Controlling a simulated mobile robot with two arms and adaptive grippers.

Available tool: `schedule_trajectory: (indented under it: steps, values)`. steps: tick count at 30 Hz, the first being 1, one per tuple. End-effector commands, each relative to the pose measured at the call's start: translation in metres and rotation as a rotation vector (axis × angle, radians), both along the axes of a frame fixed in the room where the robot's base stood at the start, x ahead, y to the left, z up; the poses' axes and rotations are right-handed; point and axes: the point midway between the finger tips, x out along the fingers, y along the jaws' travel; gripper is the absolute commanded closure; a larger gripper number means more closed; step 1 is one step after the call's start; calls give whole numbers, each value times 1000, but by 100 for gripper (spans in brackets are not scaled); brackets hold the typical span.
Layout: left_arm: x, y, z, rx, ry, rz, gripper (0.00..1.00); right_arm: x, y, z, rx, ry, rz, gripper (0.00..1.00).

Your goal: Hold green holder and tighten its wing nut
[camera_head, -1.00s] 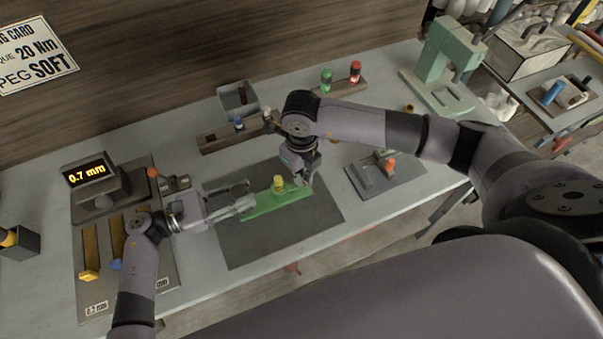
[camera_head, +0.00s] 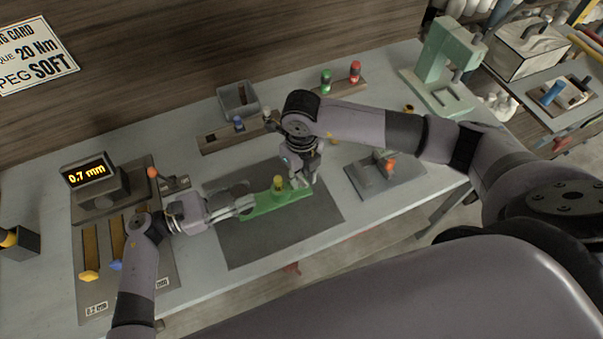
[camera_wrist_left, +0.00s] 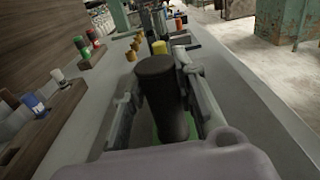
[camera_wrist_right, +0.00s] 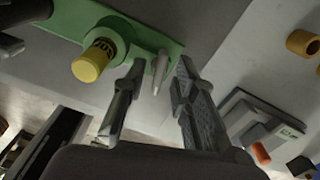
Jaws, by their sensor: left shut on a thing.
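The green holder (camera_head: 283,204) lies on the dark mat (camera_head: 245,243), with a yellow-topped peg (camera_head: 278,184) standing on it. The right wrist view also shows the holder (camera_wrist_right: 140,35) and the peg's yellow end (camera_wrist_right: 88,66). My left gripper (camera_head: 246,204) is shut at the holder's left end; a dark upright cylinder (camera_wrist_left: 163,95) shows between its fingers in the left wrist view. My right gripper (camera_head: 301,181) is at the holder's right end. Its fingers (camera_wrist_right: 155,85) are open on either side of a thin grey wing-like piece (camera_wrist_right: 160,70), apparently the wing nut, with gaps visible.
A gauge reading 0.7 mm (camera_head: 90,176) stands at the left. A wooden rack (camera_head: 215,140) and grey bin (camera_head: 250,104) are behind the mat. A grey fixture with an orange knob (camera_head: 390,166) stands right of my right gripper. The mat's front is clear.

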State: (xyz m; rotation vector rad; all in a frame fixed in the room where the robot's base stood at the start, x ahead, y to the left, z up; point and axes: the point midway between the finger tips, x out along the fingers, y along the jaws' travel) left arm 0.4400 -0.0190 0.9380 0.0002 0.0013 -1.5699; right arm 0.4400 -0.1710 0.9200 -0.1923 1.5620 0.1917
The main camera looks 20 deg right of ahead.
Motion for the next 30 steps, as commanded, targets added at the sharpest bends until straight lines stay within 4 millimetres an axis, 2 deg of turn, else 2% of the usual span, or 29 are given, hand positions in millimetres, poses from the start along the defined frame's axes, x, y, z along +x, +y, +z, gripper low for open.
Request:
schedule_trajectory:
  steps: [8,11,14,24,30]
  values:
    - [0,0,-1,1,2,0,100,0,0,0,1,0,1,72]
    - [0,0,-1,1,2,0,100,1,0,7,1,-2,1,72]
    - [0,0,-1,1,2,0,100,1,1,22,3,-2,1,72]
    - [0,0,-1,1,2,0,100,1,0,92,1,-3,1,72]
    - [0,0,-1,1,2,0,100,1,0,115,1,-2,1,72]
